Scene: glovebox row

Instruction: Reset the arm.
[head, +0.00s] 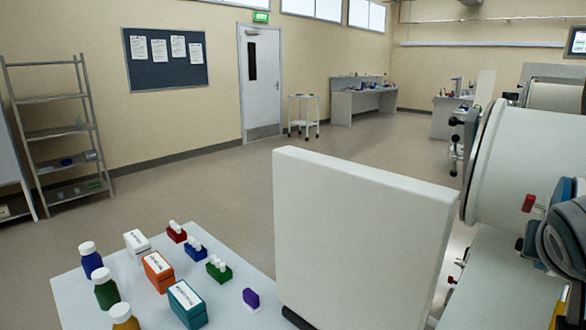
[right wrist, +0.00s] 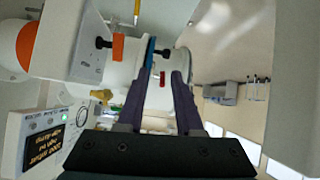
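My right gripper (right wrist: 166,62) shows in the right wrist view. Its two dark purple fingers stand apart with nothing between them. White cylindrical equipment (right wrist: 125,65) with black knobs and an orange tag (right wrist: 118,48) lies beyond the fingers. I cannot make out my right gripper in the head view. My left gripper is in neither view. Glovebox equipment with a large white drum (head: 515,165) stands at the right of the head view.
A large white panel (head: 355,235) blocks the middle of the head view. A white table (head: 80,292) holds capped bottles, boxes and small coloured racks. An instrument with a lit display (right wrist: 45,145) is at lower left in the wrist view. Open floor (head: 200,195) lies beyond.

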